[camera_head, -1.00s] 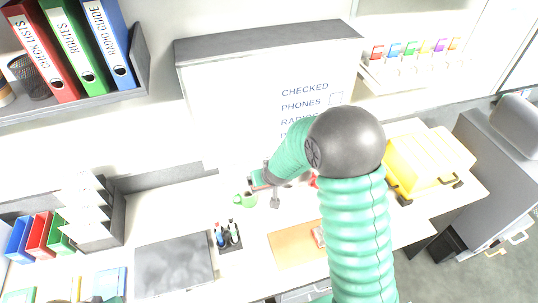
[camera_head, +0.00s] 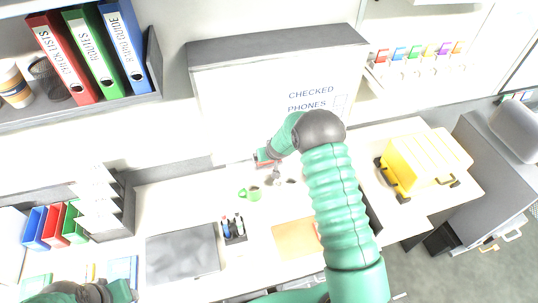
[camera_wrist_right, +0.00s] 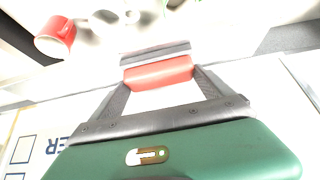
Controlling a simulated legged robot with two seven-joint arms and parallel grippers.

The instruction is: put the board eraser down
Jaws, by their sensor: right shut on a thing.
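The board eraser (camera_wrist_right: 158,72), a red block with a dark grey pad, sits between the fingers of my right gripper (camera_wrist_right: 160,82) in the wrist view. The gripper is shut on it. In the head view my right gripper (camera_head: 266,157) is small, near the lower part of the whiteboard (camera_head: 235,105), above and behind the green mug (camera_head: 252,195). A bit of red shows there; whether the eraser touches anything is unclear. At the bottom left part of my left arm shows, but its jaws are not visible.
A red mug (camera_wrist_right: 55,37) is near the eraser in the wrist view. On the desk are a pen holder (camera_head: 233,230), a dark pad (camera_head: 182,255) and an orange folder (camera_head: 296,238). A yellow case (camera_head: 425,165) stands at the right. White desk is clear left of the green mug.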

